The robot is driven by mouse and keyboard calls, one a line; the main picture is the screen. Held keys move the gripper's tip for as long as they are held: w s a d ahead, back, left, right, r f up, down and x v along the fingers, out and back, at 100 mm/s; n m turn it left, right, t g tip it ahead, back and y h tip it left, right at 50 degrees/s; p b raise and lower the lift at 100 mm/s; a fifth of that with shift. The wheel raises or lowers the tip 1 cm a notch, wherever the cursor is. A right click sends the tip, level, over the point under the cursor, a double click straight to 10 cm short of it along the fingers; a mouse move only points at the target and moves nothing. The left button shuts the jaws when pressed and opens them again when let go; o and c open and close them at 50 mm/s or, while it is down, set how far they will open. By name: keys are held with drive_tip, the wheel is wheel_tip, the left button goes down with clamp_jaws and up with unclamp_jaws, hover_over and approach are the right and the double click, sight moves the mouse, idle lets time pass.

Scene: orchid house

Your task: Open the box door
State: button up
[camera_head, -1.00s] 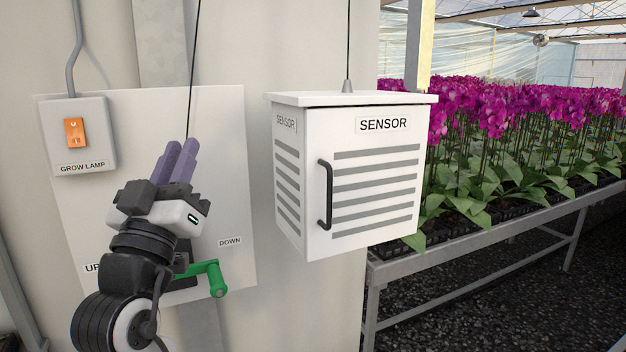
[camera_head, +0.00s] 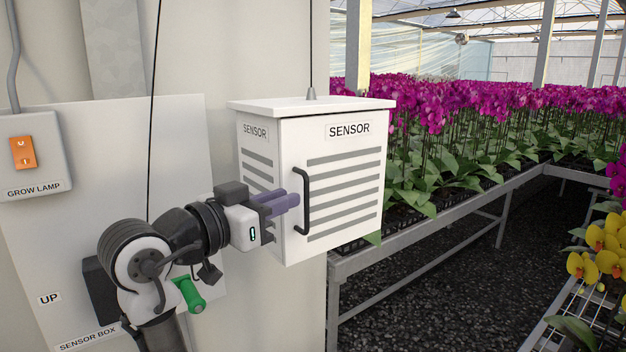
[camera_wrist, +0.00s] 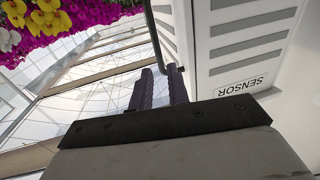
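The white sensor box (camera_head: 260,215) hangs on a cable, its slatted door (camera_head: 345,190) closed. A black bar handle (camera_head: 305,200) stands upright on the door's left side. My gripper (camera_head: 295,201) points right, its purple fingertips close beside the middle of the handle. In the wrist view, the fingers of my gripper (camera_wrist: 160,72) are apart with a gap between them. The handle (camera_wrist: 158,35) runs to the fingertips there, and the door (camera_wrist: 245,40) lies to the right. I cannot tell whether the handle is between the fingers or whether they touch it.
A wall panel with a green crank (camera_head: 190,294) is behind my arm, and a grow lamp switch box (camera_head: 35,160) is at the left. Magenta orchids stand on a metal bench (camera_head: 440,228) right of the box. Yellow orchids (camera_head: 597,245) are at the right edge.

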sight(314, 187)
drive_tip(key=p+x, duration=0.2)
drive_tip(key=x, duration=0.6)
drive_tip(key=shift+w, duration=0.1)
clamp_jaws()
